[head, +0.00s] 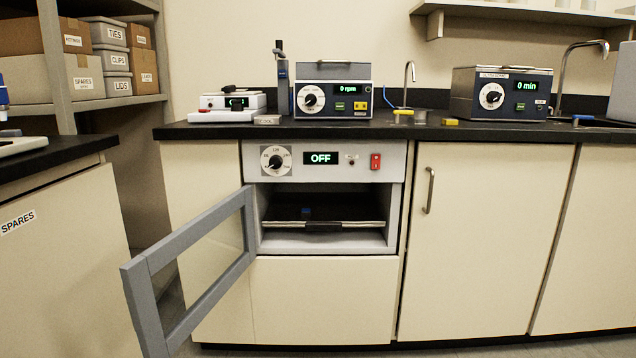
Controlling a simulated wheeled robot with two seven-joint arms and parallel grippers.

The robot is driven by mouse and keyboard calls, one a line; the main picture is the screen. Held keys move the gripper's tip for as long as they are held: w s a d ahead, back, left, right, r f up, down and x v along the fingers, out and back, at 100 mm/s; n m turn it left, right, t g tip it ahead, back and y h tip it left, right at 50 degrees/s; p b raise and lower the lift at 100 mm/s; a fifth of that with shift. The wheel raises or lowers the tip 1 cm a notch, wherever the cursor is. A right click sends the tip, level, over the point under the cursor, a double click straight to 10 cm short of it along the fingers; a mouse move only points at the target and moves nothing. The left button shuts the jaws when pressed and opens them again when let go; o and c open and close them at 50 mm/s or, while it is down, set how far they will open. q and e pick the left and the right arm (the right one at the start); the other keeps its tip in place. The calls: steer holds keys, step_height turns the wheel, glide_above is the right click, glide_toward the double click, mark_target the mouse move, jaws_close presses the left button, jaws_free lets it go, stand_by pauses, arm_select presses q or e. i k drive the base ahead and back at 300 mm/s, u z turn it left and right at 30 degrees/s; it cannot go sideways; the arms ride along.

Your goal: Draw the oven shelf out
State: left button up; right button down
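The oven (400,215) is built into the cabinet under the black counter, and its display (320,158) reads OFF. Its grey framed glass door (247,228) is swung wide open to the left. Inside, the dark oven shelf (345,213) lies level, with a pale front edge and a dark handle-like piece (323,226) at the middle of that edge. A small blue thing (305,211) sits on the shelf; it is too small to tell what. The shelf lies within the oven's opening. Neither gripper shows in the head view.
The open door reaches out over the floor at left, near the SPARES cabinet (60,235). Space before the oven's opening is clear. On the counter stand a device reading 0 rpm (333,92) and one reading 0 min (500,92). A closed cabinet door (480,245) is at right.

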mark_target(331, 211)
steer(key=u, duration=0.4)
steer(key=k, duration=0.5)
steer(key=z, duration=0.5)
steer(key=i, duration=1.15)
steer(key=u, duration=0.4)
steer(key=i, duration=0.7)
steer(key=u, duration=0.75)
